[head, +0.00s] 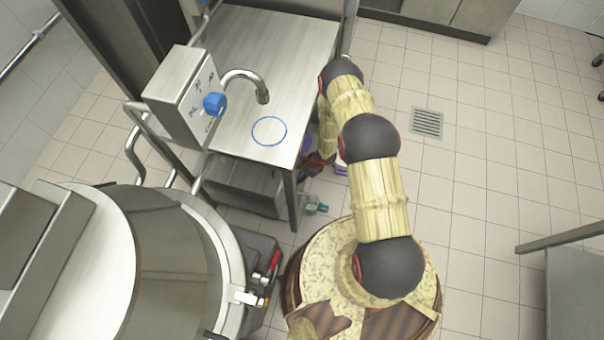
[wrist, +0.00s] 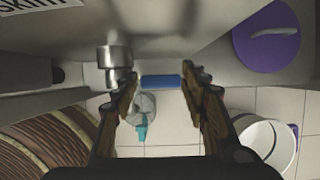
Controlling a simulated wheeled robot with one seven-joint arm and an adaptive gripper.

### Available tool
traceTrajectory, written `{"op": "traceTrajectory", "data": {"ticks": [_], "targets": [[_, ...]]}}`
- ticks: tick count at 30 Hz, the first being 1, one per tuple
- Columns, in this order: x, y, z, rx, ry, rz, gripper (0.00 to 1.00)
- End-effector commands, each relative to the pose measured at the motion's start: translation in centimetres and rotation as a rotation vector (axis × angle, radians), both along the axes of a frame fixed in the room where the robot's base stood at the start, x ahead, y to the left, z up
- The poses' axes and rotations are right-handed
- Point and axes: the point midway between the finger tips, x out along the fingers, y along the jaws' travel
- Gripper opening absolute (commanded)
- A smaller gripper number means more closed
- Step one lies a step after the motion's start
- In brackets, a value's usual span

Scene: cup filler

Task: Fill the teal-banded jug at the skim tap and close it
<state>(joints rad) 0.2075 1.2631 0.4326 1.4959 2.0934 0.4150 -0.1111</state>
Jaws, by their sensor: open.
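My gripper (wrist: 160,88) is open in the wrist view, one finger on each side of a blue bar (wrist: 160,81), which looks like a tap lever. I cannot tell whether the fingers touch it. A metal tap nozzle (wrist: 115,57) is just left of it, below a partly cut-off sign (wrist: 38,5) reading like "SKIM". A pale grey vessel with a teal part (wrist: 141,131), probably the teal-banded jug, shows beyond the fingers, low down. A teal item (head: 313,205) also shows by the table leg in the head view. Whether its lid is on is unclear. The gripper is mostly hidden in the head view.
A purple disc (wrist: 266,40) and a white open container with a purple part (wrist: 267,143) are on the right. A large steel kettle (head: 180,265) stands left.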

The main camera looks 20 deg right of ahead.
Motion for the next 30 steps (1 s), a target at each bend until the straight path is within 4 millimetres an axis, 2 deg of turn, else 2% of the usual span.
{"op": "traceTrajectory", "data": {"ticks": [7, 23, 30], "targets": [[0.07, 0.0, 0.04, -0.001, -0.001, 0.0, 0.43], [0.05, -0.01, 0.03, -0.001, -0.001, 0.0, 0.13], [0.03, 0.12, 0.2, -0.006, -0.014, -0.001, 0.13]]}}
